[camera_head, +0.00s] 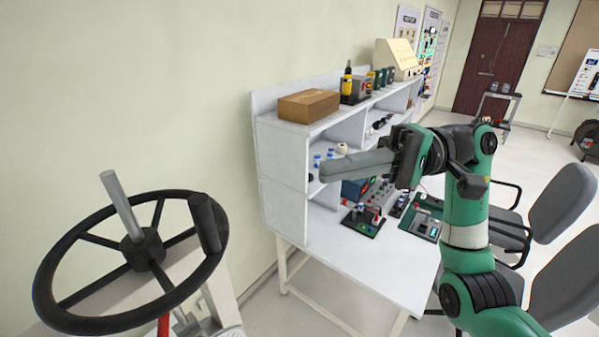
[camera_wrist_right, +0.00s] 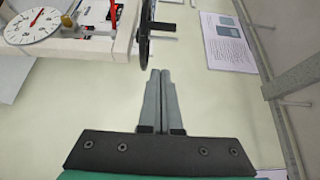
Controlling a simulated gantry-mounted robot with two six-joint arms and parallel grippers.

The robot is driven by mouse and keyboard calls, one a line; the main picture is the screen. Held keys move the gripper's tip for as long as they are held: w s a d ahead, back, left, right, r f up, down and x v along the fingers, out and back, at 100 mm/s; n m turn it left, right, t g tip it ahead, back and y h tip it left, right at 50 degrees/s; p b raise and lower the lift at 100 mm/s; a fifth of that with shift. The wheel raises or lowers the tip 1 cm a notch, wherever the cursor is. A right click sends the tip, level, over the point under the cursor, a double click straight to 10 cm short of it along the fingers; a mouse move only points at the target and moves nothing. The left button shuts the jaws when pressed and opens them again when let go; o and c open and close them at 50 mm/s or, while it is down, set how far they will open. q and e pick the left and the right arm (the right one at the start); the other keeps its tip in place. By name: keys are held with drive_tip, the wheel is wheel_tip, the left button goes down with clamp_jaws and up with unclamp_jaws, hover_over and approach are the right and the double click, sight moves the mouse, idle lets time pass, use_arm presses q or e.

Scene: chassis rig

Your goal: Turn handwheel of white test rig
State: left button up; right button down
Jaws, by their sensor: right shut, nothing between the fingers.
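The black handwheel (camera_head: 60,262) is at the left of the head view, with spokes, a metal shaft through its hub and an upright black crank handle (camera_head: 206,222) on its rim. Part of the white test rig (camera_head: 219,290) shows beneath it. In the right wrist view the handwheel (camera_wrist_right: 144,32) appears nearly edge-on, above the fingertips, with the white rig (camera_wrist_right: 85,45) to its left. My right gripper (camera_head: 324,171) points left towards the wheel and is shut and empty, clear of the handle. Its closed fingers (camera_wrist_right: 160,73) show in the wrist view. My left gripper is not in view.
A white workbench (camera_head: 375,265) with shelves stands beyond the wheel, with a cardboard box (camera_head: 308,105) on top and electrical devices below. Grey chairs (camera_head: 562,203) stand at the right. A round dial (camera_wrist_right: 33,22) sits on the rig.

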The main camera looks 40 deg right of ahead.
drive_tip(key=s+a+p+x, duration=0.1)
drive_tip(key=s+p+x, duration=0.1)
drive_tip(key=x, duration=1)
drive_tip(key=shift+s+p, duration=0.3)
drive_tip(key=shift+p, duration=0.35)
